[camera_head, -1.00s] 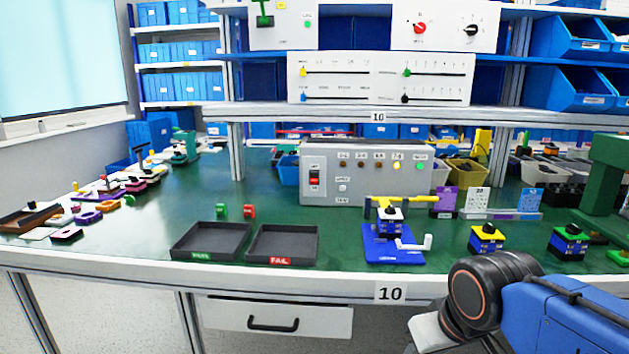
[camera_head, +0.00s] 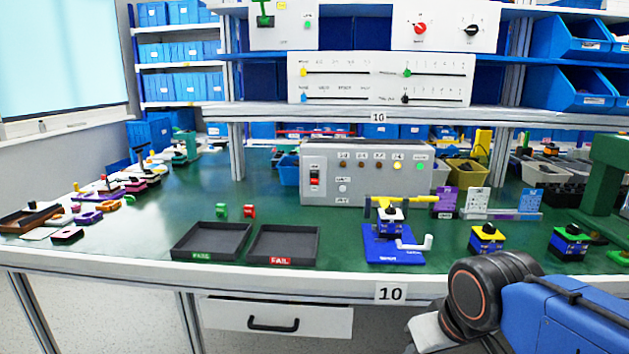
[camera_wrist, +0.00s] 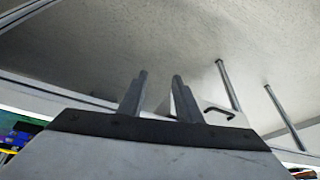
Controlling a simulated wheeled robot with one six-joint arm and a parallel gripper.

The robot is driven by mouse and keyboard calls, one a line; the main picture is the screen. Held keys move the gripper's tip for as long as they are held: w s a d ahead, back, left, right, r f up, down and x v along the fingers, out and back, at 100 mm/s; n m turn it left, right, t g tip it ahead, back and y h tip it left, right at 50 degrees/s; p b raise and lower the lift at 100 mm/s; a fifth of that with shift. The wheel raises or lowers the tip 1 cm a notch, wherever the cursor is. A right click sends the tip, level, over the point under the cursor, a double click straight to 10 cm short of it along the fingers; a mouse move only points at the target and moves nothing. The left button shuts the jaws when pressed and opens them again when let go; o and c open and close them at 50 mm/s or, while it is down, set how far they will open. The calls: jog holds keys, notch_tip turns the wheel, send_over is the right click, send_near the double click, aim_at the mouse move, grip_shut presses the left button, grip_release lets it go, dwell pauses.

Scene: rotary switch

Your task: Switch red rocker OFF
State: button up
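The red rocker (camera_head: 315,178) is on the left of the front face of a grey box (camera_head: 385,190) that stands on the green bench. It is small in the head view, and I cannot tell surely which way it is tilted. On the box, a yellow lamp (camera_head: 398,165) and a green lamp (camera_head: 421,166) look bright, and others to their left look dark. My gripper (camera_wrist: 160,75) shows in the wrist view with its two fingers apart and nothing between them. It is far from the rocker; the wrist view shows floor and bench legs.
Two black trays, pass (camera_head: 212,240) and fail (camera_head: 284,245), lie in front of the box. A blue fixture (camera_head: 390,245) with a yellow handle stands at its front right. A drawer (camera_head: 275,316) is under the bench edge. A shelf (camera_head: 340,114) runs above.

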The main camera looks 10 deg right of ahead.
grip_shut()
dwell(1.7)
